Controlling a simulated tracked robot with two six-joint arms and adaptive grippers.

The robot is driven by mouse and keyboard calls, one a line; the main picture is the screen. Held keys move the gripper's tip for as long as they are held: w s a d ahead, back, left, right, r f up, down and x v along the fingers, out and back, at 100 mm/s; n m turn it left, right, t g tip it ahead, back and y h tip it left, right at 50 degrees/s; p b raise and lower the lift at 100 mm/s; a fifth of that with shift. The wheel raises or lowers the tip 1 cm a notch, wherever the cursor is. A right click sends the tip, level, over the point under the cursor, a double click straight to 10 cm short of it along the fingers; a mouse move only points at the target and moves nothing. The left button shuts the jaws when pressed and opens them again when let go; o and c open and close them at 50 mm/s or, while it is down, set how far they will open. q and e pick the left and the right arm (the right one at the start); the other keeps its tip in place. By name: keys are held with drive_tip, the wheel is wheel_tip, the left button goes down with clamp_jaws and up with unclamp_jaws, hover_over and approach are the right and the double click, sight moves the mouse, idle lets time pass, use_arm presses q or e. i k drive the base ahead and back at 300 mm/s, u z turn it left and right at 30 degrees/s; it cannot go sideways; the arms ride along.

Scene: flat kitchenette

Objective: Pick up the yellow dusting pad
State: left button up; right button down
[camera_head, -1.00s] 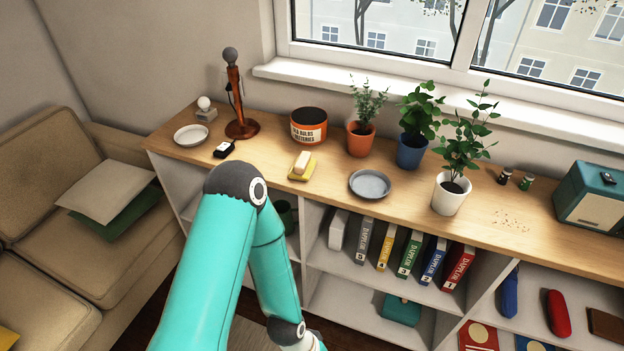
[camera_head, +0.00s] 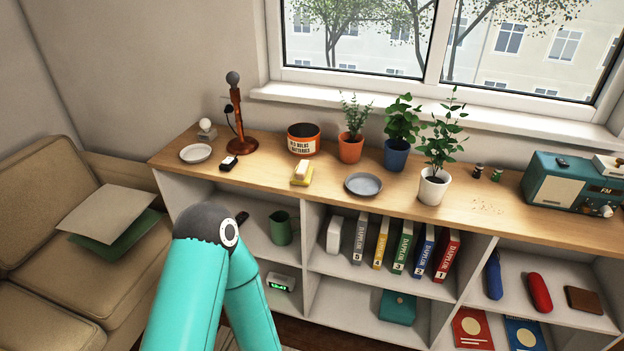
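The yellow dusting pad (camera_head: 303,181) lies on the wooden shelf top, with a pale cream block on its upper side. It sits in front of the orange-brown tin and left of the grey dish. One of my turquoise arms rises from the bottom left, bends at a dark grey joint in front of the shelf and runs down out of the picture. Its gripper is below the frame. My other arm and gripper do not show.
On the shelf top (camera_head: 262,186) stand a white saucer (camera_head: 196,153), a small black-and-white item (camera_head: 229,163), a lamp-like stand (camera_head: 238,115), the tin (camera_head: 304,141), a grey dish (camera_head: 363,185), potted plants (camera_head: 433,187) and a teal radio (camera_head: 560,183). A sofa (camera_head: 60,225) is at left.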

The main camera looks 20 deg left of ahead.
sight(303, 174)
drive_tip(key=u, duration=0.15)
drive_tip(key=i, duration=0.9)
drive_tip(key=z, duration=0.05)
